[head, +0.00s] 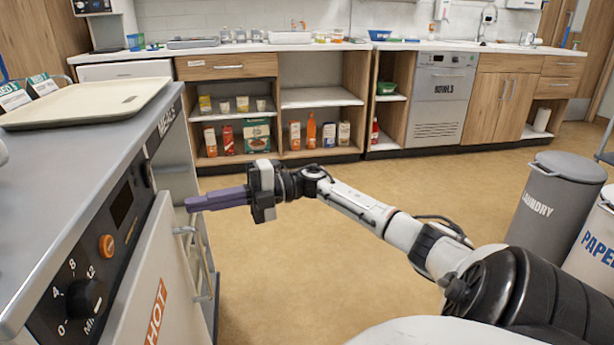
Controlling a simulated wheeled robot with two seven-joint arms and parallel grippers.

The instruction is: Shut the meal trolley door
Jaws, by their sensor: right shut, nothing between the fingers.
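The meal trolley (60,160) stands along the left side, with a grey top and a dark control panel. A pale door (165,275) marked "HOT" shows on its front, with a metal bar handle (192,270). I cannot tell from this angle how far the door stands open. My right gripper (190,204) reaches in from the right with its purple fingers pointing left. It is shut and empty, its fingertips near the upper part of the door and just above the handle's top end. I cannot tell whether they touch. My left gripper is not in view.
A cream tray (80,103) lies on the trolley top. Grey laundry bin (555,205) and white paper bin (595,240) stand at the right. A counter with open shelves (320,98) and a dishwasher (440,98) lines the back. The floor (300,250) between is clear.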

